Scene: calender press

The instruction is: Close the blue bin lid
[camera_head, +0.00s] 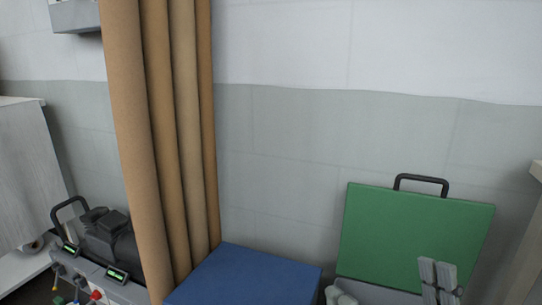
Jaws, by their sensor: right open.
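The blue bin lid (248,276) shows as a plain blue panel at the bottom centre, lying roughly flat. The picture's lower edge cuts it off, and its front edge and the bin's body are out of view, so I cannot tell whether it is fully shut. My right gripper (437,277) is at the bottom right, its two grey fingers pointing up and a little apart. It is open and empty, in front of the green lid and well right of the blue one. My left gripper is not in view.
A green lid (415,232) with a black handle (421,184) stands raised at the right. Tall brown rolls (165,140) stand close left of the blue lid. A dark machine (105,236) and a pale cabinet (28,170) are further left. A wall is behind.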

